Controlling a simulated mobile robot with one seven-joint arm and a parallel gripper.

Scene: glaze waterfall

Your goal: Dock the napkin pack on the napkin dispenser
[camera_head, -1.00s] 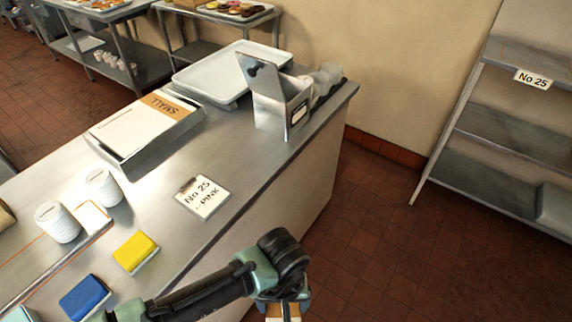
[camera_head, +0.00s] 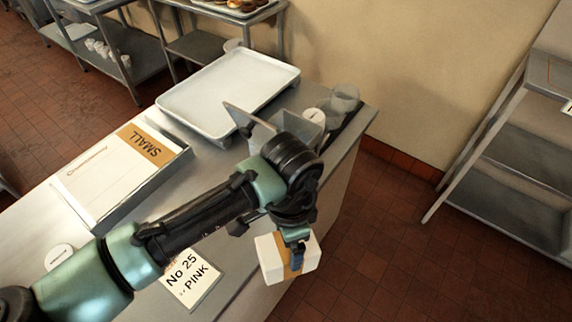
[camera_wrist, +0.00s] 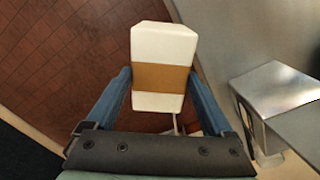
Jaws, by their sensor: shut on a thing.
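The napkin pack (camera_head: 270,258) is a white block with a brown band. My gripper (camera_head: 296,250) is shut on it across the band and holds it in the air by the counter's front edge. In the wrist view the pack (camera_wrist: 163,45) sits between the two blue fingers. The napkin dispenser (camera_head: 258,122) is a grey metal box with its lid raised, near the counter's right end. My arm hides much of its front. A grey metal box (camera_wrist: 278,92), apparently the dispenser, shows right of the pack in the wrist view, apart from it.
A large pale tray (camera_head: 225,88) lies behind the dispenser, and pale round containers (camera_head: 344,100) stand to its right. A box marked SMALL (camera_head: 105,180) lies left. A No 25 PINK card (camera_head: 188,285) lies beneath my arm. A metal shelf (camera_head: 510,160) stands right across open floor.

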